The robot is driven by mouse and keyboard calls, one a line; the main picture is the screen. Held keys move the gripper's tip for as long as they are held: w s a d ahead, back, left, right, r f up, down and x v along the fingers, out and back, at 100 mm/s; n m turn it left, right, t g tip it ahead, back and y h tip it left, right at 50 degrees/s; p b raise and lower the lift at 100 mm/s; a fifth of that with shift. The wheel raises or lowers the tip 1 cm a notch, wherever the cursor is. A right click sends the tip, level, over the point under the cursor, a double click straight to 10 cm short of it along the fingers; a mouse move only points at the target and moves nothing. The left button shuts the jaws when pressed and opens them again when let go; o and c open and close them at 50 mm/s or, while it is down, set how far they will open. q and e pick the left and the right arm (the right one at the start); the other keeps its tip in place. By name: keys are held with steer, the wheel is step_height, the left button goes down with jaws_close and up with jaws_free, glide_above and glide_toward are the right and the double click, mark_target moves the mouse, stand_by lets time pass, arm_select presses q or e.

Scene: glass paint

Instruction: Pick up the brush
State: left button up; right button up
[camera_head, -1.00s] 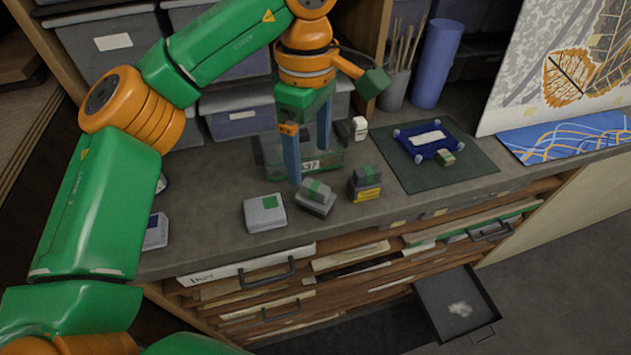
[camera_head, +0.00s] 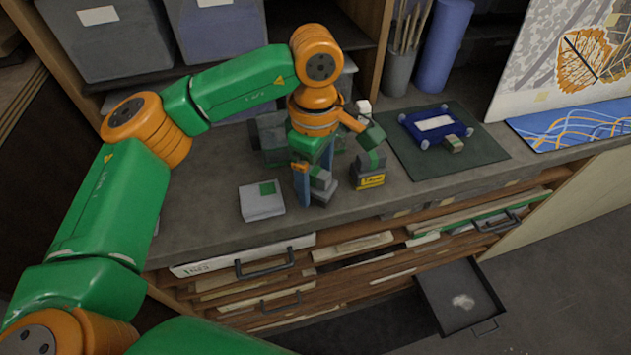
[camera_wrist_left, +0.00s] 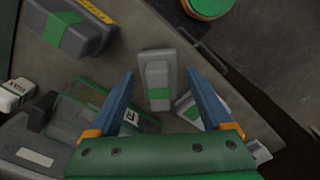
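Several slender wooden-handled brushes (camera_head: 410,28) stand in a grey cup (camera_head: 398,72) at the back. A small grey block with a green band (camera_head: 321,179) sits on a grey base on the counter; I cannot tell if it is a brush. My left gripper (camera_head: 313,196) is open and points down at this block, partly hiding it. In the left wrist view the block (camera_wrist_left: 157,78) lies between the open fingers (camera_wrist_left: 161,76), with gaps on both sides. My right gripper is not in view.
A similar banded block (camera_head: 371,161) on a yellow-labelled base stands close on the right. A pale box with a green square (camera_head: 261,201) is on the left. A clear container (camera_head: 268,138) is behind the gripper. A dark green mat (camera_head: 485,145) holds a blue frame (camera_head: 412,130).

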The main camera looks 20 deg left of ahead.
arm_select(q)
jaws_close()
steer(key=shift+w+r+b, duration=0.1)
steer(key=shift+r+b, duration=0.4)
steer(key=shift+r, duration=0.05)
steer(key=shift+r+b, duration=0.5)
steer(key=shift+r, duration=0.4)
steer(key=s+d+r+b, duration=0.1)
steer(key=s+d+r, duration=0.1)
steer(key=s+r, duration=0.8)
steer(key=s, duration=0.4)
steer(key=shift+r, duration=0.1)
